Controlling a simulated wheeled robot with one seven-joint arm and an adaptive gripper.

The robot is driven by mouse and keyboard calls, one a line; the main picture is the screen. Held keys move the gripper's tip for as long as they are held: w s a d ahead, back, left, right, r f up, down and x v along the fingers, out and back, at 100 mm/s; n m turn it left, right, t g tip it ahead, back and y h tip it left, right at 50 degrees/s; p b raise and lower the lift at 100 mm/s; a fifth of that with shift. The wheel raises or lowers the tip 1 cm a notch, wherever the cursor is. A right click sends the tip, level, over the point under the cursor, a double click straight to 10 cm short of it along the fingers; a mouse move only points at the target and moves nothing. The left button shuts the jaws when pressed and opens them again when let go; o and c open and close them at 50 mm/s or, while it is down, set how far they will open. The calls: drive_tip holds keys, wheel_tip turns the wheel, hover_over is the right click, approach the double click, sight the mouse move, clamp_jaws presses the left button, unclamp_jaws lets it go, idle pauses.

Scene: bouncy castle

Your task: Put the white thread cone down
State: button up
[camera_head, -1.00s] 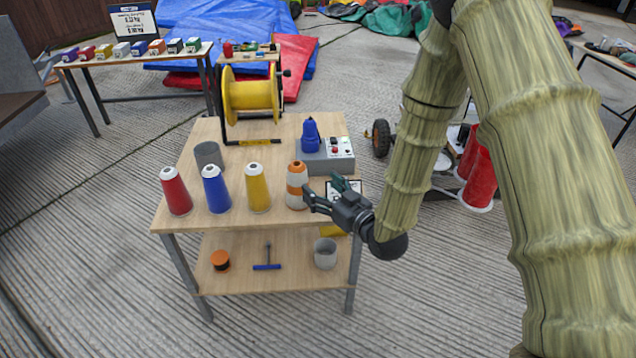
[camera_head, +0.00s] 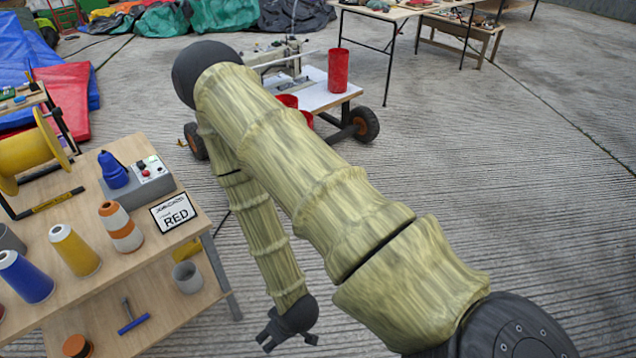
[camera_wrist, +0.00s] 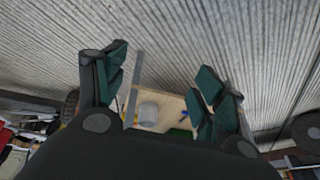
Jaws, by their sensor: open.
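The white thread cone (camera_head: 121,227), with orange bands, stands upright on the wooden table top (camera_head: 100,290), near the control box and the sign. My gripper (camera_head: 286,340) is right of the table, apart from the cone and low at the bottom of the head view. In the wrist view my gripper (camera_wrist: 160,82) has its green-padded fingers spread with nothing held between them. The table's lower shelf with a grey cup (camera_wrist: 148,113) shows beyond the fingers. The cone cannot be made out in the wrist view.
A yellow cone (camera_head: 74,250) and a blue cone (camera_head: 25,277) stand left of the white one. Bare floor (camera_head: 480,210) lies to the right.

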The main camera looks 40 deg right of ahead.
drive_tip(key=s+d+f+g, duration=0.1)
drive_tip(key=s+g, duration=0.1)
drive_tip(key=s, duration=0.4)
drive_tip(key=s+d+f+m+g+h, duration=0.1)
drive_tip(key=s+d+g, duration=0.1)
drive_tip(key=s, duration=0.5)
drive_tip(key=shift+f, duration=0.35)
